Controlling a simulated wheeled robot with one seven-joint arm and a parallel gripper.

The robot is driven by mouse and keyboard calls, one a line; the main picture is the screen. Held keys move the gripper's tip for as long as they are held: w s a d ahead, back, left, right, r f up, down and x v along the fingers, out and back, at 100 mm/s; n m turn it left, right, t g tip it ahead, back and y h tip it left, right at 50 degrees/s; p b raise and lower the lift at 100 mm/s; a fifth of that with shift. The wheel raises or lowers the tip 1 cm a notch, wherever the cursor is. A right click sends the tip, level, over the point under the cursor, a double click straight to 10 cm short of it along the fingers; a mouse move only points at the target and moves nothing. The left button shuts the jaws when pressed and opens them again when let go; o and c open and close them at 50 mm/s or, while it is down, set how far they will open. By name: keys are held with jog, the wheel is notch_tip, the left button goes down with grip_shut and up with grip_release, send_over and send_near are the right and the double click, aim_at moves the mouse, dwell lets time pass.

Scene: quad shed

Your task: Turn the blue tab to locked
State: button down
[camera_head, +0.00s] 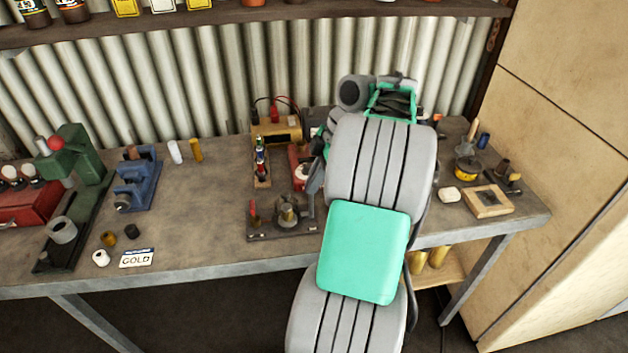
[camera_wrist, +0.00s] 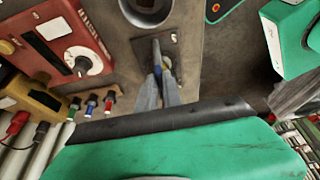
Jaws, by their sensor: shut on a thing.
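In the wrist view, my gripper (camera_wrist: 161,82) points at a small dark plate (camera_wrist: 178,44) with a slim dark upright part on it. Its two grey fingers are close together around a small piece at that part. A sliver of blue, which looks like the blue tab (camera_wrist: 167,62), shows at the fingertips; the fingers cover most of it. No locked marking is readable, so the tab's angle cannot be told. In the head view my own arm hides the fingertips and the tab.
A red box with a white dial (camera_wrist: 82,65) and a yellow device (camera_wrist: 30,100) with leads lie left of my gripper in the wrist view. A round metal part (camera_wrist: 147,8) stands close ahead. The bench (camera_head: 215,218) is clear left of centre in the head view.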

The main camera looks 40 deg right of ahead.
jog(key=c, duration=1.5)
grip_release()
jog(key=shift+r, duration=0.1)
jog(key=p+v, duration=0.4)
jog(key=v, duration=0.3)
jog(key=shift+r, duration=0.3)
jog(key=shift+s+d, duration=0.1)
